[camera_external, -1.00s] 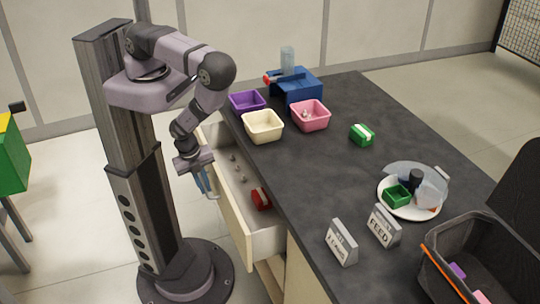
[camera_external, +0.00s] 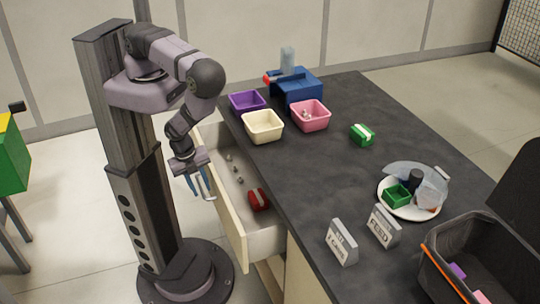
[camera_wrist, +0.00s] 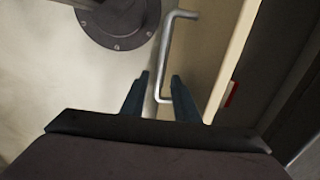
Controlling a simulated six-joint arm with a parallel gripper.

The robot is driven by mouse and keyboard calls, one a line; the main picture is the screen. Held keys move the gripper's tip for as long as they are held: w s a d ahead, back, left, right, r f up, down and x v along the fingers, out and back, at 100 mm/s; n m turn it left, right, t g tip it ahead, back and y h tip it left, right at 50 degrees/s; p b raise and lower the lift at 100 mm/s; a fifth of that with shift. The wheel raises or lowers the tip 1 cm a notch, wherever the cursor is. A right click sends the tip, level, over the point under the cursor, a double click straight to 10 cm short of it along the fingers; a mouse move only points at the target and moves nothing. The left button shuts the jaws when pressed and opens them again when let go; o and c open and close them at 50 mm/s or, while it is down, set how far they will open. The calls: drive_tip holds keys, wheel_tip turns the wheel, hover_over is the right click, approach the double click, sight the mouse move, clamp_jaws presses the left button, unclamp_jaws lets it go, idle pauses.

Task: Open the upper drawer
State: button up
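The upper drawer (camera_external: 234,222) stands pulled out from the left side of the dark table, with its inside showing. Its metal handle (camera_external: 208,184) is on the cream front; in the wrist view the handle (camera_wrist: 163,55) runs upright. My gripper (camera_external: 197,187) is at the handle, outside the drawer front. In the wrist view my gripper's dark fingers (camera_wrist: 161,92) are apart, with the handle's lower end between them and gaps visible. A red object (camera_external: 258,200) and several small pale pieces (camera_external: 236,170) lie inside the drawer.
The tabletop (camera_external: 318,172) carries purple (camera_external: 247,103), cream (camera_external: 263,127) and pink (camera_external: 310,116) bins near the drawer. A lower drawer (camera_external: 268,278) shows under the open one.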

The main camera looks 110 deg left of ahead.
drive_tip(key=shift+r, duration=0.15)
wheel_tip(320, 180, up, 10)
drive_tip(key=p, duration=0.8)
drive_tip(key=shift+s+d+p, duration=0.2)
drive_tip(key=shift+p, duration=0.15)
